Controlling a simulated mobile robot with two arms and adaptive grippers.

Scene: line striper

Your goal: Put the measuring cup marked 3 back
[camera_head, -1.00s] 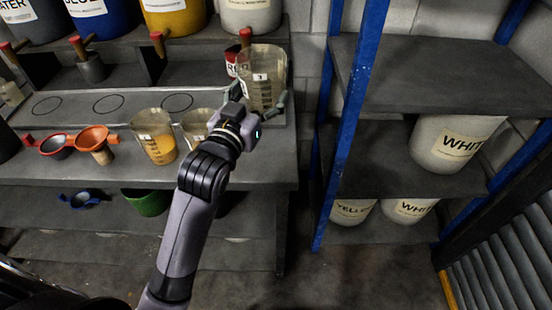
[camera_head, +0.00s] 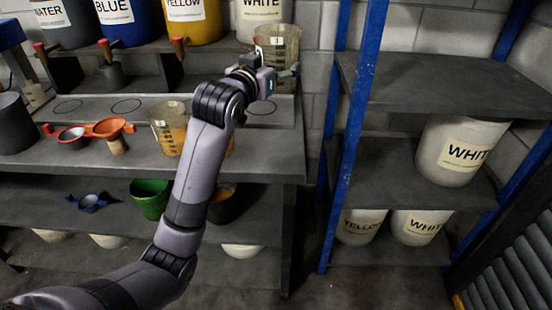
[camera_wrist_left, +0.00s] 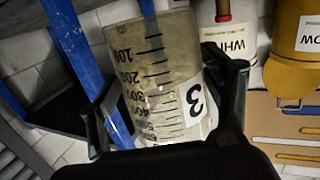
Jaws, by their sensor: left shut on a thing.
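The measuring cup marked 3 (camera_head: 282,41) is a clear, graduated cup at the upper middle of the head view. My left gripper (camera_head: 277,78) is shut on it and holds it above the right end of the bench's raised ledge (camera_head: 95,106). In the left wrist view the cup (camera_wrist_left: 150,62) lies between the two fingers (camera_wrist_left: 165,105), with its 3 label facing the camera. The ledge has several drawn circles; one empty circle (camera_head: 262,108) shows below the gripper. My right gripper is not in view.
A white bucket (camera_head: 262,24) and yellow bucket (camera_head: 192,22) stand behind the ledge, with red-handled taps in front. Another measuring cup (camera_head: 167,130) with orange liquid stands on the bench, left of my forearm. A blue shelf post (camera_head: 349,130) rises to the right.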

